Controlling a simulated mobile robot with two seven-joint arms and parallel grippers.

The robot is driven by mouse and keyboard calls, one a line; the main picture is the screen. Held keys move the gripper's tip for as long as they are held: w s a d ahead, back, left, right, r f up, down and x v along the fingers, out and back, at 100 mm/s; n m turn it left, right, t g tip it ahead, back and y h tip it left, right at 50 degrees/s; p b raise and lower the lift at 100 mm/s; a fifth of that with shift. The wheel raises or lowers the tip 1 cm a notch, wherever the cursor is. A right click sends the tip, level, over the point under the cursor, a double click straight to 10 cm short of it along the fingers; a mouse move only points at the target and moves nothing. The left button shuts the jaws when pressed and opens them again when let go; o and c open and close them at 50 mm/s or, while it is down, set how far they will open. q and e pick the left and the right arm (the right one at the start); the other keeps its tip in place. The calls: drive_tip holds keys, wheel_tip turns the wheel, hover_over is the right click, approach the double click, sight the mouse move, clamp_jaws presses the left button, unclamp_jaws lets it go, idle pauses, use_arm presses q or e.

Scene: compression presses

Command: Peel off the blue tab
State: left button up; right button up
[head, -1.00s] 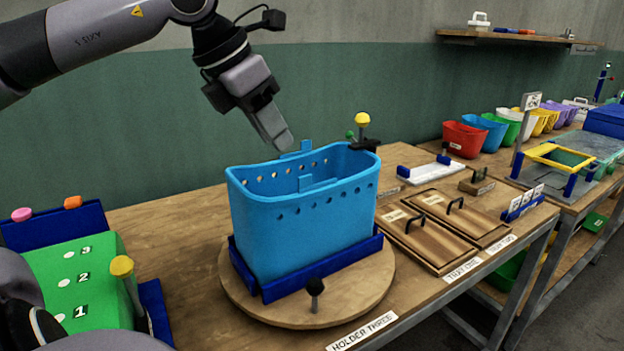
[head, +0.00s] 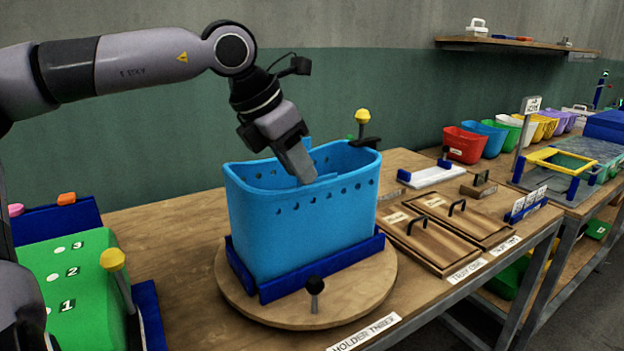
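A blue bin (head: 305,225) stands upright in a dark blue holder on a round wooden turntable. Its blue tab is mostly hidden now; a small blue piece (head: 307,145) shows above the far rim, behind my gripper. My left gripper (head: 307,180) points down into the bin's open top, its fingertips just inside the mouth. The fingers look close together, but I cannot tell whether they are shut or touch the tab. My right gripper is not in view.
A yellow-knobbed post (head: 362,117) stands at the bin's back right, a black knob (head: 315,285) at its front. A green numbered block (head: 75,280) is at the left. Wooden lids (head: 430,238) lie to the right. Coloured bins (head: 465,145) line the far table.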

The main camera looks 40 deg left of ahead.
use_arm(q)
clamp_jaws()
drive_tip(key=shift+r, duration=0.2)
drive_tip(key=shift+r+p, duration=0.35)
drive_tip(key=shift+p, duration=0.1)
drive_tip(key=shift+r+p, duration=2)
drive_tip(key=shift+r, duration=0.55)
